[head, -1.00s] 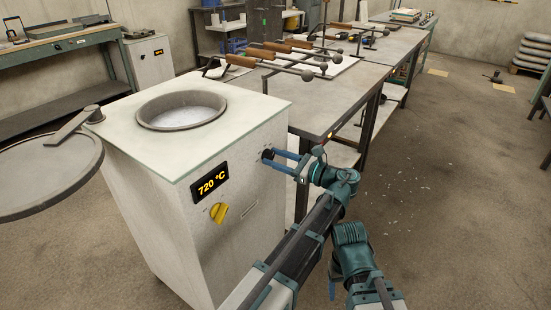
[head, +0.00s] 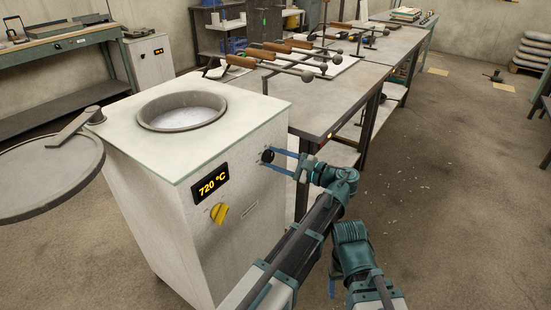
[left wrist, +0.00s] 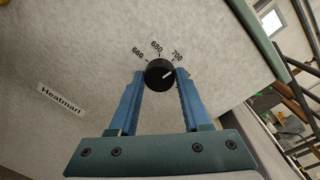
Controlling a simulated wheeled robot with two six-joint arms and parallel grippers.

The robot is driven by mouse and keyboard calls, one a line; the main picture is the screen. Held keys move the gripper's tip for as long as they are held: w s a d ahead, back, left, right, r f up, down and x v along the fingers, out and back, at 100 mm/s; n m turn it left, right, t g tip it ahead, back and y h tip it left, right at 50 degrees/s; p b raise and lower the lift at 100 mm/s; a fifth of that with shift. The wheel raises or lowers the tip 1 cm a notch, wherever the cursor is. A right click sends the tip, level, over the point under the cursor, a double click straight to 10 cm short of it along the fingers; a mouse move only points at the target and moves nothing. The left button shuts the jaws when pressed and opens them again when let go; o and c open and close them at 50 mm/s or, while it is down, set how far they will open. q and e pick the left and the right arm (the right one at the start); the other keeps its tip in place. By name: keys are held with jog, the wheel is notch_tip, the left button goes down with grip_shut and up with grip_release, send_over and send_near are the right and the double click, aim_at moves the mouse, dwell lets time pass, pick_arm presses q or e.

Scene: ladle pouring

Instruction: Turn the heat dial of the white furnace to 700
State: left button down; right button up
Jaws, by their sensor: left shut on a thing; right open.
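The white furnace (head: 150,215) stands at the left of the head view, its display (head: 210,182) reading 720 °C. The heat dial (head: 267,156) is a small black knob on its side face. In the left wrist view the dial (left wrist: 159,74) has a white pointer line aimed up and right, below the 700 mark, toward a label partly hidden by a finger. Labels 660, 680 and 700 are readable. My left gripper (head: 270,158) is shut on the dial, one blue finger on each side. My right gripper (head: 332,289) hangs low, open and empty, only partly visible.
A yellow knob (head: 218,212) sits under the display. The crucible opening (head: 181,110) is uncovered, with the round lid (head: 45,175) swung out left. A metal table (head: 335,105) holding several ladles (head: 285,60) stands just behind my left gripper.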

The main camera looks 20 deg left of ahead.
pick_arm(q)
jog(key=shift+n, duration=0.9)
jog(key=shift+c, duration=1.8)
grip_release()
